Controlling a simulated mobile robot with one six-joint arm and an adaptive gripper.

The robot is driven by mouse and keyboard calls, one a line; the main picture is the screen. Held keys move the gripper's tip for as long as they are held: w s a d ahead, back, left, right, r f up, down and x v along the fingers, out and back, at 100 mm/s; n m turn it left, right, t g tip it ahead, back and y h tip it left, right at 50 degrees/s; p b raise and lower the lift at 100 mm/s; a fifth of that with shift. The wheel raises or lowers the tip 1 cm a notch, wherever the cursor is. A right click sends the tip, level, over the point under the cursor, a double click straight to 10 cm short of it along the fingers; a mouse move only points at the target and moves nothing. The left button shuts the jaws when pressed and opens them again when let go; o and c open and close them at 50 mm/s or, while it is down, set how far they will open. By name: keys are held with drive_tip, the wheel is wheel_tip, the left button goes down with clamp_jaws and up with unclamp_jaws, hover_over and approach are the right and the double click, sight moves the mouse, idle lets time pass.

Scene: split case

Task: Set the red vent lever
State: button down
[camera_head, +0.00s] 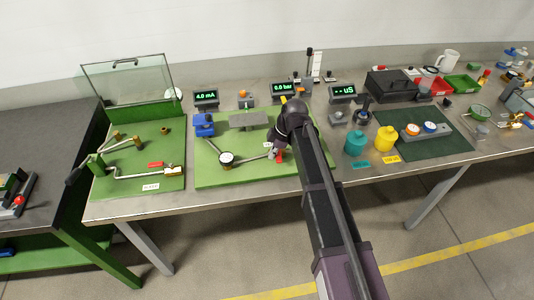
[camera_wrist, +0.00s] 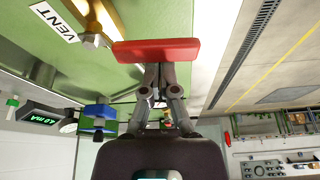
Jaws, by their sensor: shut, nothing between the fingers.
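The red vent lever (camera_wrist: 157,50) is a flat red bar at the fingertips in the wrist view. Its inner end meets a brass valve (camera_wrist: 92,38) beside a white VENT label (camera_wrist: 55,21) on a green panel. In the head view the red lever (camera_head: 280,156) shows partly beside my gripper (camera_head: 276,150), near the right edge of the middle green board. My gripper also shows in the wrist view (camera_wrist: 160,70). Its fingers are together and empty, with their tips right at the lever's face. I cannot tell whether they touch it.
The middle green board (camera_head: 225,180) carries a round gauge (camera_head: 226,159), a pipe and a blue part (camera_head: 204,125). A left green board (camera_head: 115,185) holds another red handle (camera_head: 156,165). Teal (camera_head: 356,144) and yellow (camera_head: 386,142) containers stand right of my arm.

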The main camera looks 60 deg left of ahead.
idle(0.3)
drive_tip(key=shift+w+d, duration=0.5)
drive_tip(key=shift+w, duration=0.2)
drive_tip(key=shift+s+a, duration=0.25)
drive_tip(key=shift+s, duration=0.3)
drive_tip(key=s, duration=0.1)
drive_tip(key=s+a, duration=0.1)
drive_tip(key=s+r, duration=0.1)
drive_tip(key=shift+a+p, duration=0.15)
drive_tip(key=shift+p, duration=0.25)
drive_tip(key=shift+w+r+p, duration=0.45)
drive_tip(key=shift+r+p, duration=0.15)
drive_tip(key=shift+p, duration=0.1)
drive_tip(key=p+v, duration=0.7)
drive_tip(key=shift+r, duration=0.35)
